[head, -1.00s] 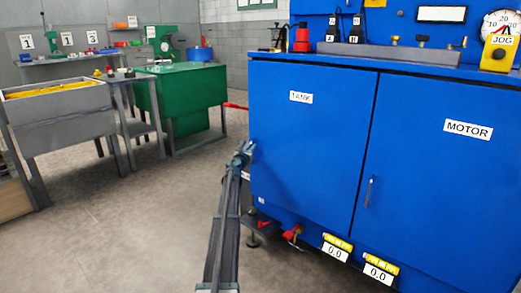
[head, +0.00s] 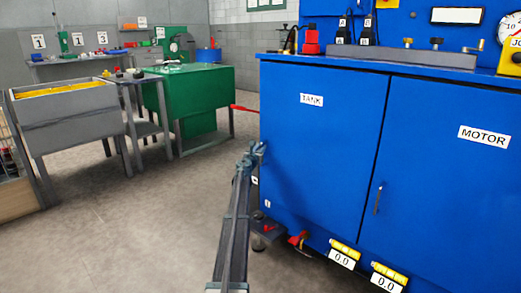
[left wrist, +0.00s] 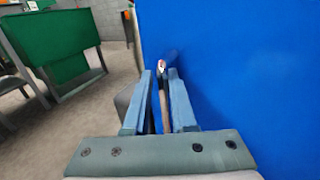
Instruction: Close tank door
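The tank door (head: 318,150) is the blue panel labelled TANK on the left of the blue cabinet. In the head view it looks flush or nearly flush with the front; a small remaining gap cannot be ruled out. My left gripper (head: 258,150) is at the door's left edge. In the left wrist view, the blue panel (left wrist: 240,80) fills the right side, close to my left gripper (left wrist: 162,80). Its fingers stand apart, with a narrow gap. A small red-and-white tip and a brownish strip show in that gap, but I cannot tell what they are. My right gripper is out of view.
The motor door (head: 450,170), with a dark handle (head: 378,198), is right of the tank door. A green table (head: 195,95) and grey bin (head: 70,115) stand at the left. A red lever (head: 244,108) juts left of the cabinet.

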